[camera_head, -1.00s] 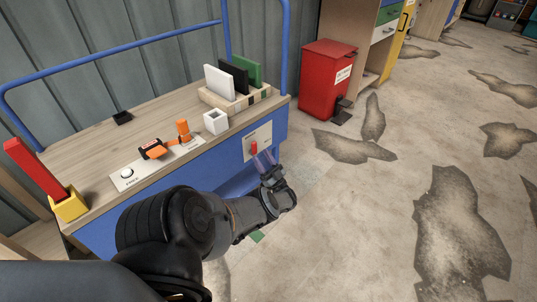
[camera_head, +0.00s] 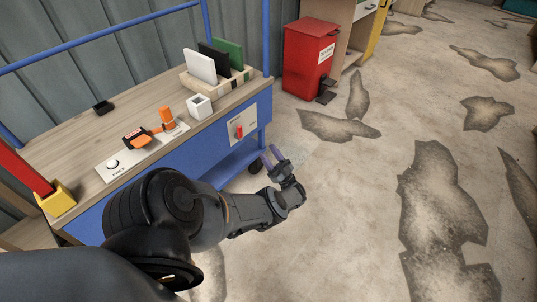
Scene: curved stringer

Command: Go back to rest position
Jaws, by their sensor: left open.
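My left arm reaches in from the lower left. Its gripper (camera_head: 270,158) is open and empty, in the air in front of the workbench's (camera_head: 130,102) blue front panel. A red switch (camera_head: 239,131) on a white plate sits on that panel, just left of the fingers and apart from them. My right gripper does not show.
The bench top holds an orange tool (camera_head: 137,138), a white cube cup (camera_head: 199,106), a rack with upright plates (camera_head: 201,66), a black block (camera_head: 103,107) and a yellow holder (camera_head: 57,199) with a red bar. A red bin (camera_head: 308,58) stands behind. Floor at right is clear.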

